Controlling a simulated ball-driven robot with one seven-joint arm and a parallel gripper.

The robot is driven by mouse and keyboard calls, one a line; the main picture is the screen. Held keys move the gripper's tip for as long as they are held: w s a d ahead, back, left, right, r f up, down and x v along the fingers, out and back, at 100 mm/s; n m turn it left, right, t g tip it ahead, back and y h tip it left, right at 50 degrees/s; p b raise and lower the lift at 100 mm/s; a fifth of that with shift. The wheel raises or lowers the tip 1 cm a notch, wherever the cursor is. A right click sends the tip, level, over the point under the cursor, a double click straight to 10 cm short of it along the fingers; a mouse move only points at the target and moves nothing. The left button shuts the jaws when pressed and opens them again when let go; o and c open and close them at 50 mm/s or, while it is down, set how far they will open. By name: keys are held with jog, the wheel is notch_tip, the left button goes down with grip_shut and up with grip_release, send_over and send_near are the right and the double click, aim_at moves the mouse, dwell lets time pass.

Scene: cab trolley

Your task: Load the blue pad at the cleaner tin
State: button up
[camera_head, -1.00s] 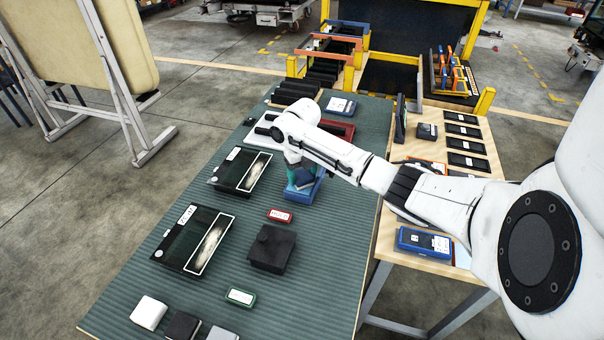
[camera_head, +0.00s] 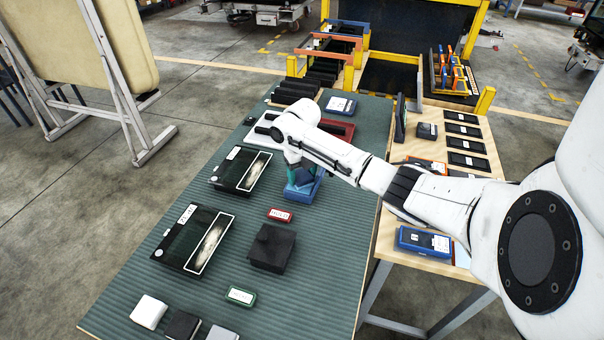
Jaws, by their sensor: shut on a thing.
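My gripper (camera_head: 293,174) points down over the middle of the green ribbed bench top, its teal fingers partly hidden by my wrist. It is shut on the blue pad (camera_head: 301,178), a small dark blue block. The pad is low over a blue open tin (camera_head: 308,195), which I take as the cleaner tin. The pad seems to be down inside the tin's rim. Whether it touches the tin's contents cannot be told, as my arm and gripper hide part of both.
A black block (camera_head: 272,248), a red-framed label (camera_head: 280,215) and a green-framed label (camera_head: 240,296) lie nearer. Two dark streaked panels (camera_head: 194,239) lie left. White (camera_head: 149,312), black and grey pads sit at the front edge. A red tray (camera_head: 338,128) is behind my gripper.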

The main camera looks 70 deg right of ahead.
aim_at(302, 175)
dwell(0.3)
jog(key=shift+r+p, duration=3)
jog(key=shift+r, duration=0.45)
